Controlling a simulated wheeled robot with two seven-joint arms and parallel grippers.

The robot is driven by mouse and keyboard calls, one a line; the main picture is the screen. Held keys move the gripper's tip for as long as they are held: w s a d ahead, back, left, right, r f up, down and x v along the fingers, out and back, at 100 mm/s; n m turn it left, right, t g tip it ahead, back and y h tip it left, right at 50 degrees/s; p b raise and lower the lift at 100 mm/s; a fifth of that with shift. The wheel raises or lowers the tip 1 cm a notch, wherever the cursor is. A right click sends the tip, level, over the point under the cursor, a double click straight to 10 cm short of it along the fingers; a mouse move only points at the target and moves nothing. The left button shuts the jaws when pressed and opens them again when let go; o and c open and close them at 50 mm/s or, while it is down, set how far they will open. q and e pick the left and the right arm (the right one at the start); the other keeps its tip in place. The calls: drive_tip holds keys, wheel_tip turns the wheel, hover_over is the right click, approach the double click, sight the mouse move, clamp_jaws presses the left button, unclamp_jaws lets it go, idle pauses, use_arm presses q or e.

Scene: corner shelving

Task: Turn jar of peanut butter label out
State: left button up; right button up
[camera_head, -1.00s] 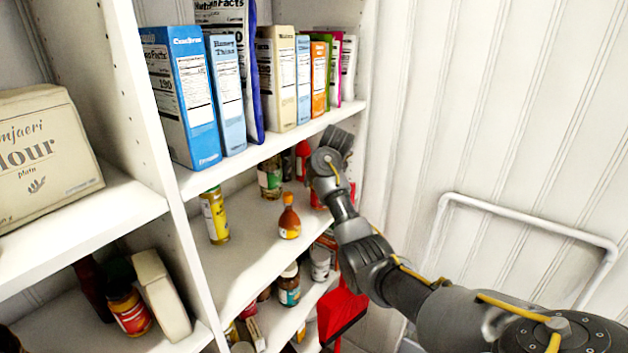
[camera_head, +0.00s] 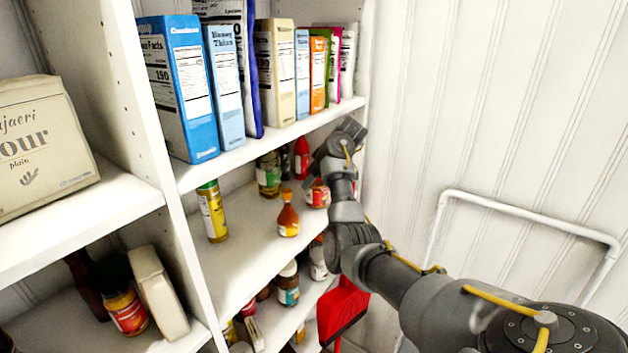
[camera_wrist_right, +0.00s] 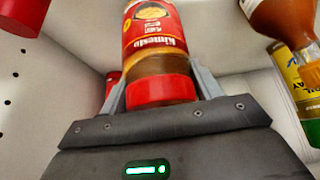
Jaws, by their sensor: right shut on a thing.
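The jar of peanut butter (camera_head: 316,193) stands on the middle shelf of the right bay, near its right end. Part of its red and white label faces the room in the head view, and my right arm covers its right side. In the right wrist view the jar (camera_wrist_right: 155,40) shows its red lid toward my palm and a red label with white lettering. My right gripper (camera_wrist_right: 162,88) is shut on the jar, one finger on each side near the lid. In the head view its fingers are hidden. My left gripper is not in view.
An orange sauce bottle (camera_head: 288,215) stands left of the jar, and a yellow-labelled bottle (camera_head: 213,212) is further left. A red bottle (camera_head: 302,158) and a green-labelled jar (camera_head: 268,175) stand behind. Boxes line the shelf above. The shelf front is clear.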

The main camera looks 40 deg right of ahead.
drive_tip(key=shift+a+f+n+y+b, duration=0.1)
drive_tip(key=shift+n+y+b, duration=0.2)
drive_tip(key=shift+n, duration=0.4)
drive_tip(key=shift+f, duration=0.25)
drive_tip(key=o, duration=1.6)
drive_tip(key=shift+o, duration=0.2)
drive_tip(key=shift+f, duration=0.1)
